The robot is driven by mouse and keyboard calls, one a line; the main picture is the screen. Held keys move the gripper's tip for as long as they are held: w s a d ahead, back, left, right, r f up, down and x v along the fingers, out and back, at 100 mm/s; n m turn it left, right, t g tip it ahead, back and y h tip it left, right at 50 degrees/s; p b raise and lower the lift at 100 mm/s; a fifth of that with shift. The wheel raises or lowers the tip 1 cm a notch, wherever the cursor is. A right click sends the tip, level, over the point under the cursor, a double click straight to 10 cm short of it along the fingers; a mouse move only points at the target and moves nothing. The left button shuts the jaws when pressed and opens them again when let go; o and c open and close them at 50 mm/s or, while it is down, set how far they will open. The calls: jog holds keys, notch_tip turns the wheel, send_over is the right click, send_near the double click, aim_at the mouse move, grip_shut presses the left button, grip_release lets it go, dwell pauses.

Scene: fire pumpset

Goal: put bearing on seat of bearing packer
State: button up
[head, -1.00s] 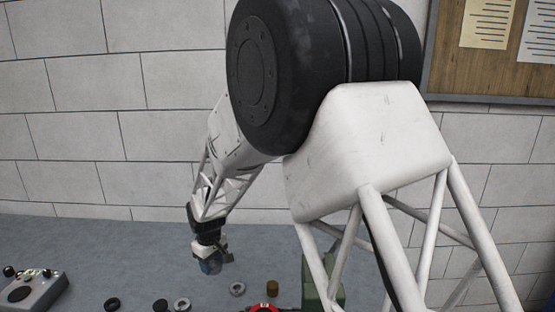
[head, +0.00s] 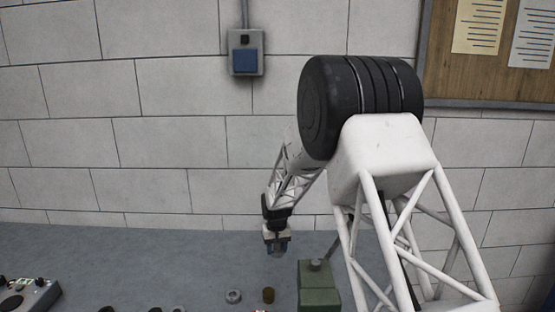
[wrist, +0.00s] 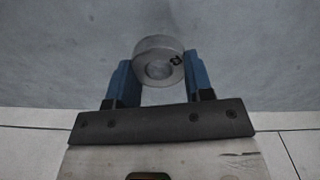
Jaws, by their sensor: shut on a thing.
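A grey ring-shaped bearing (wrist: 158,48) with a round hole and a small dark mark sits between the two blue fingers of my gripper (wrist: 159,76) in the wrist view. My gripper is shut on it. In the head view my gripper (head: 276,249) hangs over the bench, up and left of a green block-shaped device (head: 318,288) with a grey rod on top. The bearing is too small to make out there. I cannot tell whether the green device is the bearing packer; no seat shows clearly.
On the grey bench (head: 150,262) lie a grey ring (head: 233,296) and a brass-coloured cylinder (head: 268,295). Dark and grey parts are cut off at the bottom edge. A grey control box (head: 28,296) stands at left. The wall (head: 120,190) rises behind.

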aim_at(322, 251)
jog(key=w+d+f+m, duration=0.1)
jog(key=w+d+m, duration=0.1)
jog(key=d, duration=0.4)
jog(key=w+d+f+m, duration=0.1)
jog(key=w+d+m, duration=0.1)
jog(key=d, duration=0.4)
jog(key=w+d+f+m, duration=0.1)
jog(key=w+d, duration=0.2)
jog(key=d, duration=0.3)
jog(key=shift+d+f+m, duration=0.25)
jog(key=shift+d+m, duration=0.05)
jog(key=shift+m, duration=0.1)
jog(key=shift+a, duration=0.15)
